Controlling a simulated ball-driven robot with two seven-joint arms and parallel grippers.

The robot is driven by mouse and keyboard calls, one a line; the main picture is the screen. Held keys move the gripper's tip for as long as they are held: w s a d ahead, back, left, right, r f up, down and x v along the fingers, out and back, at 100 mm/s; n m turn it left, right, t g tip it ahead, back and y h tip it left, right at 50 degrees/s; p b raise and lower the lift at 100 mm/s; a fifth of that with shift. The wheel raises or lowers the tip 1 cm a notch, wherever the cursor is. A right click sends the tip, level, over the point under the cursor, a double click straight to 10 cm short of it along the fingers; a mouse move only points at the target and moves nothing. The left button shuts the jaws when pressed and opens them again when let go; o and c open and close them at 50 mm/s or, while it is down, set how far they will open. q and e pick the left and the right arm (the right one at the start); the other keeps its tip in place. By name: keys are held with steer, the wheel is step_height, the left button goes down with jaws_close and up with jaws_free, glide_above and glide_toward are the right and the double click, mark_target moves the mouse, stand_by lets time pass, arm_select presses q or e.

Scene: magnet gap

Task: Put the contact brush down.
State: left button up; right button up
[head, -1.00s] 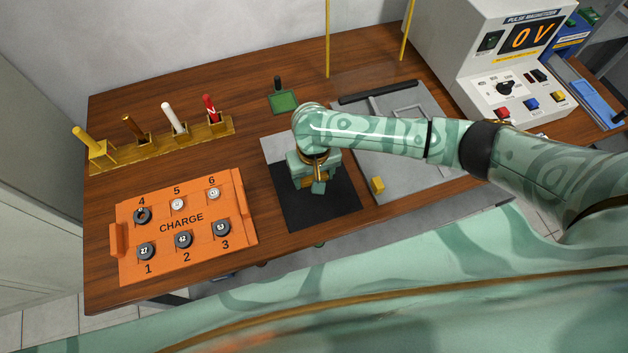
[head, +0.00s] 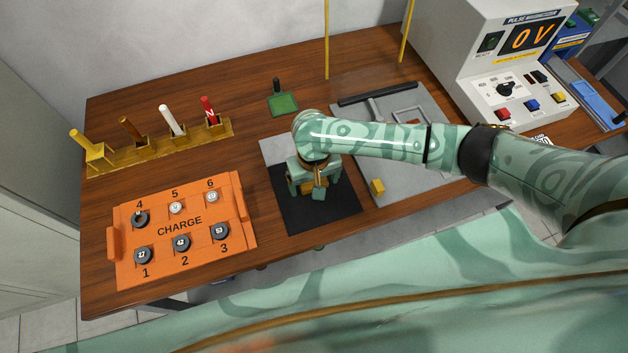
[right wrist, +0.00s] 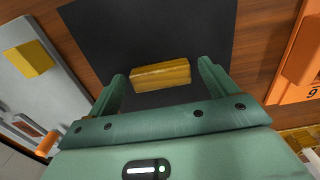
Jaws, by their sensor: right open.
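The contact brush appears to be the yellow-brown wooden block (right wrist: 160,75) in the right wrist view. It lies on the black mat (right wrist: 200,30) between my right gripper's fingertips (right wrist: 162,72), with visible gaps on both sides. In the head view my right gripper (head: 312,192) points down over the black mat (head: 325,217), and its fingers are spread. A brown part of the brush (head: 307,187) shows between them; the rest is hidden by the gripper. My left gripper is not in view.
An orange charge tray (head: 180,225) with round pieces stands left of the mat. A grey plate with a small yellow block (head: 377,187) lies to the right. The pulse magnetizer (head: 490,60) reads 0 V.

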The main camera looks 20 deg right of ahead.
mark_target(314, 183)
step_height(314, 183, up, 11)
steer(key=p, duration=0.5)
steer(key=shift+r, duration=0.15)
